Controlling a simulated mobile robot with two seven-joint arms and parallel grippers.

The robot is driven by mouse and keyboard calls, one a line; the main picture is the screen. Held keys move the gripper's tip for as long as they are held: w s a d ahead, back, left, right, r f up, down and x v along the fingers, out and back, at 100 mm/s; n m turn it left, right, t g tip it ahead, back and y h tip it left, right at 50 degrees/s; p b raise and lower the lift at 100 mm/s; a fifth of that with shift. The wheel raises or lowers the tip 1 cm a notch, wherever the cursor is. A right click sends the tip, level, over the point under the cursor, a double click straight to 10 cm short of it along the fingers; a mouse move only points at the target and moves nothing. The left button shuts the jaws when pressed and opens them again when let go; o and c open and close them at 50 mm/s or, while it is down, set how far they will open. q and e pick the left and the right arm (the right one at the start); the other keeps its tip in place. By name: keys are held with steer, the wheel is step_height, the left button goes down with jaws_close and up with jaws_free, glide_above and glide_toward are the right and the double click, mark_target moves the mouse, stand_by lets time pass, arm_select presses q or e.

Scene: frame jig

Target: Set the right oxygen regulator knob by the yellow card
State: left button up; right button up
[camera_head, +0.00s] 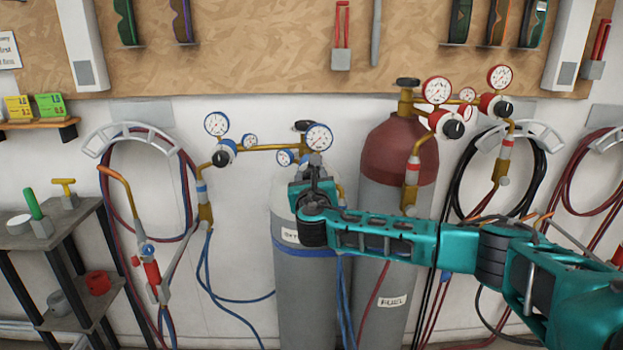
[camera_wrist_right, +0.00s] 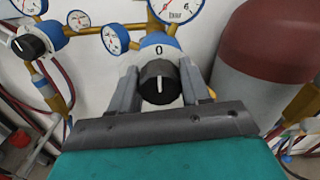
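The yellow card (camera_head: 18,107) stands on a small shelf at the far left in the head view; its print is too small to read surely. The right oxygen regulator knob (camera_wrist_right: 158,82) is black with a blue collar, and a 0 shows above it in the right wrist view. My right gripper (camera_wrist_right: 161,92) is open, with one finger on each side of this knob; I cannot tell whether either finger touches it. In the head view, my right gripper (camera_head: 312,188) largely hides the knob, in front of the oxygen cylinder (camera_head: 305,262). My left gripper is not in view.
A gauge (camera_head: 319,137) sits just above my gripper. The left oxygen knob (camera_head: 222,157) is at the left of the brass manifold. The red-topped fuel cylinder (camera_head: 400,150) stands close on the right. A green card (camera_head: 50,105) stands beside the yellow one.

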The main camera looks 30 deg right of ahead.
steer(key=c, duration=0.6)
steer(key=shift+m, duration=0.3)
